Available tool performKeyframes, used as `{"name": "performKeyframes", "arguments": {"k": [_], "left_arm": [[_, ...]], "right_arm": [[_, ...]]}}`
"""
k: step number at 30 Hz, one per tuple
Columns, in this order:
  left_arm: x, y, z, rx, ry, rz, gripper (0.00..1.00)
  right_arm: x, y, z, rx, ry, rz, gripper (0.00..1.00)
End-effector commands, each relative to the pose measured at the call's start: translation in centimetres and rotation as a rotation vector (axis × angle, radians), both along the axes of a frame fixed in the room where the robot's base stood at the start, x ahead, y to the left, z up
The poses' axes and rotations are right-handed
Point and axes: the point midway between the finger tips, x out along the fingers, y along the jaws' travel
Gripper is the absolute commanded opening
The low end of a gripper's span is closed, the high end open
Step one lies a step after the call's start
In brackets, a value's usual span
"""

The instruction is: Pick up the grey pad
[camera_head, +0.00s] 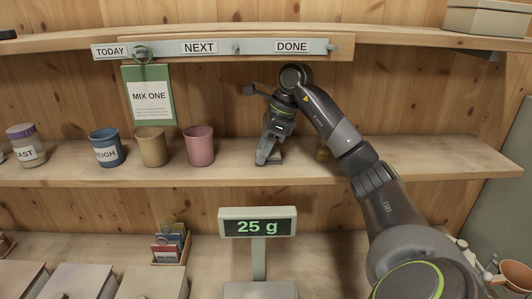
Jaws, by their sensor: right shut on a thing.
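My right gripper (267,160) reaches down to the middle shelf, to the right of the pink cup. Its fingers are shut on a small grey thing, which looks like the grey pad (276,157), at the shelf surface. The fingers cover much of the pad, and I cannot tell whether it touches the shelf. My left gripper is not in view.
Pink (199,146), tan (151,147) and blue (106,148) cups stand left on the shelf (430,155). Below stands a scale display (257,226) reading 25 g. A card (150,98) hangs under TODAY.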

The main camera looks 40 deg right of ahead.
Motion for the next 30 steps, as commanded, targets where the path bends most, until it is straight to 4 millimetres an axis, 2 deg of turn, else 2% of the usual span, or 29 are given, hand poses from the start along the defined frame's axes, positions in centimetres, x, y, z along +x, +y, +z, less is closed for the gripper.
{"name": "performKeyframes", "arguments": {"k": [9, 30], "left_arm": [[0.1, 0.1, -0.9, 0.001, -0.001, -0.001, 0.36], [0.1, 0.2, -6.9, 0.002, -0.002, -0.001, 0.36]], "right_arm": [[0.1, 0.0, 1.5, 0.000, -0.005, 0.001, 0.23], [-9.2, 7.7, 1.1, -0.004, -0.004, 0.003, 0.23]]}}
